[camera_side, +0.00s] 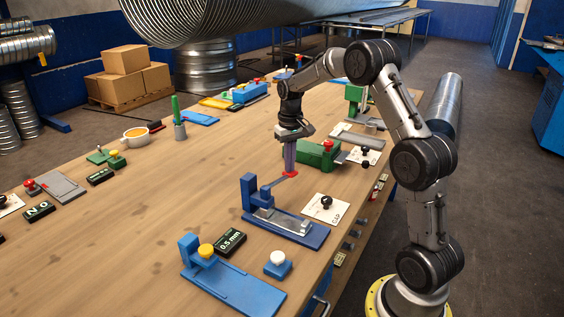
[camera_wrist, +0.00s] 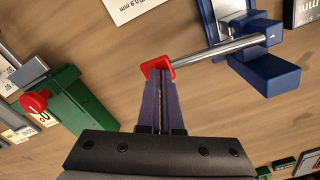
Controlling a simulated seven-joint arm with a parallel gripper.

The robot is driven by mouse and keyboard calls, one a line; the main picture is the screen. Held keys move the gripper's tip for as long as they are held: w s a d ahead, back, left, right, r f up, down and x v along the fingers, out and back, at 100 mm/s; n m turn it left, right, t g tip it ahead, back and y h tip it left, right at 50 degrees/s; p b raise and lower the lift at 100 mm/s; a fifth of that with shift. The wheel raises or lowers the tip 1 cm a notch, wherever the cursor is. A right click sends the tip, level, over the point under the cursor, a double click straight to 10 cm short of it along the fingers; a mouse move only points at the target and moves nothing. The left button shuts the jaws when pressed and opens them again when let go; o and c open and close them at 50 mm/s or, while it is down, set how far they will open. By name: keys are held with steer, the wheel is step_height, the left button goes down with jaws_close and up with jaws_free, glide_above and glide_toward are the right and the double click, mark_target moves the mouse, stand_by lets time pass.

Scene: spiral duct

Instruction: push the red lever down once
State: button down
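The red lever's red end (camera_side: 291,174) sits on a metal rod that sticks out from a blue stand (camera_side: 249,190) on a blue base. In the wrist view the red end (camera_wrist: 157,67) lies just beyond my fingertips, and the rod (camera_wrist: 220,50) runs right to the blue stand (camera_wrist: 265,70). My gripper (camera_side: 289,172) points straight down, its purple fingers right at the red end. In the wrist view my gripper (camera_wrist: 160,82) has its fingers side by side, shut, with nothing seen between them. The fingertips overlap the red end's near edge; I cannot tell whether they touch it.
A green box with a red knob (camera_side: 328,146) stands close behind my gripper; its red knob (camera_wrist: 34,102) shows at left in the wrist view. A white card with a black knob (camera_side: 326,204) lies right of the blue base. Bare wood lies to the left.

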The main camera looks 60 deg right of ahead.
step_height(320, 180, up, 12)
stand_by(1.5)
steer(key=s+a+r+n+t, duration=0.2)
steer(key=s+a+r, duration=0.35)
steer(key=a, duration=0.25)
steer(key=s+a+r+n+t, duration=0.1)
steer(key=s+a+r, duration=0.3)
steer(key=a+r, duration=0.3)
steer(key=s+a+f+n+t, duration=0.2)
steer(key=s+a+f, duration=0.3)
steer(key=s, duration=0.4)
steer(key=s+a+f+n, duration=0.1)
steer(key=s+a+f, duration=0.2)
steer(key=s+f, duration=0.3)
steer(key=shift+s+f+t, duration=0.2)
steer(key=shift+f+t, duration=0.1)
steer(key=shift+f, duration=0.65)
